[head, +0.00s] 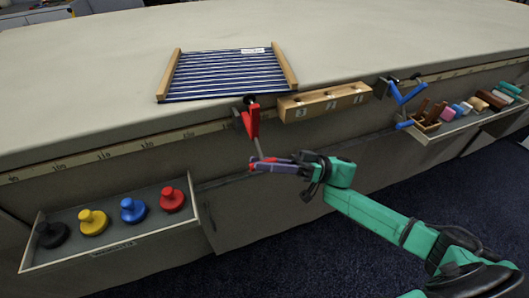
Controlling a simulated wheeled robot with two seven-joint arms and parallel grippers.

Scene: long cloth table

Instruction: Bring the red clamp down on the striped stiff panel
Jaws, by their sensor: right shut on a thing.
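The striped stiff panel (225,78) lies flat on the cloth table, blue and white striped with a wooden bar on each side and a small white label at its far edge. The red clamp (252,122) is at the table's front edge, just in front of the panel, with a dark pad at its top and a thin bar hanging below. I cannot tell whether the pad touches the panel. My right gripper (262,165) is shut on the lower end of the clamp's bar, below the table edge. My left gripper is out of view.
A numbered wooden block (326,101) and a blue clamp (402,98) sit along the edge to the right. An open drawer (110,248) at lower left holds black, yellow, blue and red knobs. A right tray (462,124) holds several small pieces. The tabletop behind the panel is clear.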

